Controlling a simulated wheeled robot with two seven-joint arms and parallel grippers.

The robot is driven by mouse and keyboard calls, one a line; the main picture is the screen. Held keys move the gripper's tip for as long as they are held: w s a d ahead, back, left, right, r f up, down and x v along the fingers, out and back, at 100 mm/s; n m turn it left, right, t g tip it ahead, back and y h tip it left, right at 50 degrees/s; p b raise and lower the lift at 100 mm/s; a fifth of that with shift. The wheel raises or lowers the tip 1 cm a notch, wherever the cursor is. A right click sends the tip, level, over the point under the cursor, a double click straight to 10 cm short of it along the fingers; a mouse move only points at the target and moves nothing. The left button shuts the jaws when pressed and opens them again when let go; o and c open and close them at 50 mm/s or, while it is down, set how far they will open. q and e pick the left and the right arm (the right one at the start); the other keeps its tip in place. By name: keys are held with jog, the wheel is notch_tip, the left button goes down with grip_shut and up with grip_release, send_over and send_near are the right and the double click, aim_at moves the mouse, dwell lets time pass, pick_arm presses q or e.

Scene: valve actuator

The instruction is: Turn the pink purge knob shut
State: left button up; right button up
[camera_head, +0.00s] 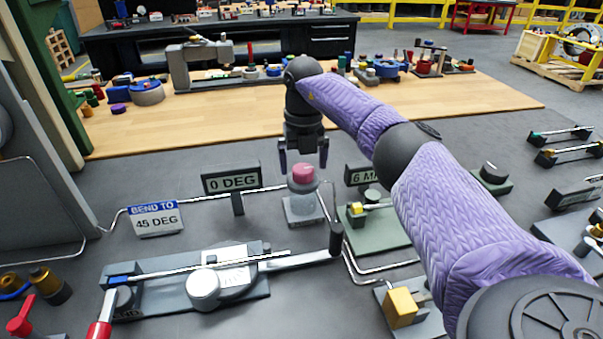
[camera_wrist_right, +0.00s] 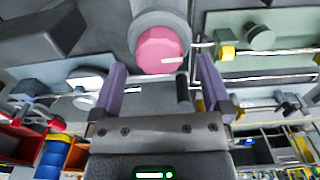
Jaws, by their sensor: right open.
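The pink purge knob (camera_head: 303,173) sits on top of a grey cylindrical body (camera_head: 303,188) on a small grey base plate. My right gripper (camera_head: 304,165) points down just behind and above the knob in the head view, its two fingers spread apart. In the right wrist view the pink knob (camera_wrist_right: 162,50) lies ahead of and between the open purple fingers of the right gripper (camera_wrist_right: 160,75), with a pale line marking its face. I see no contact between fingers and knob. My left gripper is not in view.
A "0 DEG" sign (camera_head: 232,180) stands left of the knob. A tube bender (camera_head: 205,285) with a long handle lies in front. A green plate with a yellow block (camera_head: 356,209) is right. Thin bent tubes run around the knob's base.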

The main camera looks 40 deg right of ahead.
jog(key=shift+f, duration=0.9)
jog(key=shift+c, duration=0.3)
jog(key=c, duration=1.2)
jog(key=shift+r, duration=0.1)
